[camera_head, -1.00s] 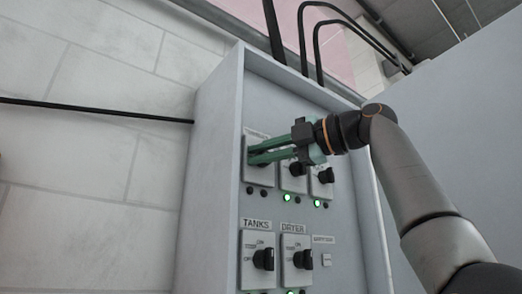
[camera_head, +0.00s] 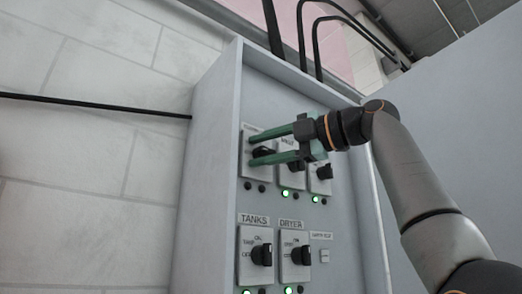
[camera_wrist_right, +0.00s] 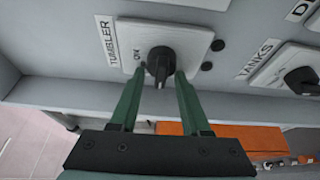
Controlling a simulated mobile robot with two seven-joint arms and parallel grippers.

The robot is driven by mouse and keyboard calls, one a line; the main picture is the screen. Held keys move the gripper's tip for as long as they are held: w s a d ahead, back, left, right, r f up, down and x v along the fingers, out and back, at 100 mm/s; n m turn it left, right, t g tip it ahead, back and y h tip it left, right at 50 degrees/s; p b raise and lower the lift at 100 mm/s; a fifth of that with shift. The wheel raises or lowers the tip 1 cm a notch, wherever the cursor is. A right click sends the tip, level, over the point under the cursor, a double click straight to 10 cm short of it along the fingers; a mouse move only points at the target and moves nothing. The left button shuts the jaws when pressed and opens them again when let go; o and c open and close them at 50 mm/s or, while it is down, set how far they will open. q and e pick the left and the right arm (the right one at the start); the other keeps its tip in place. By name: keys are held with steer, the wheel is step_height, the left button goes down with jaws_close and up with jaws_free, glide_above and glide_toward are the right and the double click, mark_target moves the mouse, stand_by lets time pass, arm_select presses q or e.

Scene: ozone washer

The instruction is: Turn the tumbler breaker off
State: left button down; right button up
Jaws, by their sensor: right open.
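The tumbler breaker (camera_head: 263,152) is a black rotary knob on a white plate at the upper left of the grey control panel. In the right wrist view the knob (camera_wrist_right: 160,66) sits beside the TUMBLER label, near an ON mark. My right gripper (camera_head: 254,147) is open, with its green fingers at the plate on either side of the knob. In the wrist view its fingertips (camera_wrist_right: 158,74) flank the knob, with no clear grip on it. I cannot tell the knob's exact setting. Two indicator lamps below it look dark. My left gripper is not in view.
Further knobs sit to the right, partly behind my gripper, with lit green lamps (camera_head: 285,194) below. The TANKS (camera_head: 262,254) and DRYER (camera_head: 301,255) knobs are lower down. The cabinet's raised side wall (camera_head: 212,170) borders the panel on the left.

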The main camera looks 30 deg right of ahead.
steer(key=b+v, duration=0.1)
steer(key=v, duration=1.1)
steer(key=shift+d, duration=0.25)
steer(key=shift+w+f, duration=0.1)
steer(key=shift+w, duration=0.05)
